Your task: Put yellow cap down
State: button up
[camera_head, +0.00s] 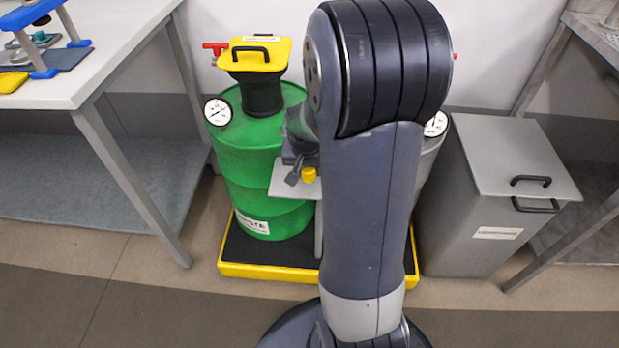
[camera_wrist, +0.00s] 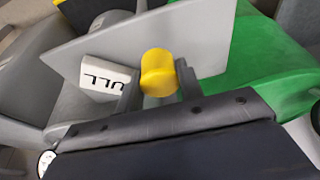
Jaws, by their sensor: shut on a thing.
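The small round yellow cap (camera_wrist: 157,70) is between the two fingers of my gripper (camera_wrist: 159,84) in the wrist view. My gripper is shut on it. In the head view the cap (camera_head: 309,174) shows as a small yellow spot beside the dark fingers of my gripper (camera_head: 300,177). A light grey plate (camera_head: 280,187) lies just below them, in front of the green drum. In the wrist view this plate (camera_wrist: 205,42) spreads behind the cap. I cannot tell whether the cap touches the plate.
A white block (camera_wrist: 106,77) lettered "ULL" sits on the plate. The green drum (camera_head: 240,165), with a yellow-lidded black neck (camera_head: 261,95), stands on a yellow-rimmed pallet (camera_head: 265,272). A grey bin (camera_head: 490,240) stands right, a table (camera_head: 125,60) left. My arm hides much of the middle.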

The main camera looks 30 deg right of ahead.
aim_at(309, 185)
jog(key=shift+f+b, duration=0.3)
jog(key=shift+f, duration=1.2)
jog(key=shift+f, duration=0.1)
jog(key=o, duration=1)
jog(key=shift+c, duration=0.2)
jog(key=p+v, duration=0.3)
jog(key=v, duration=0.9)
jog(key=shift+d, duration=0.1)
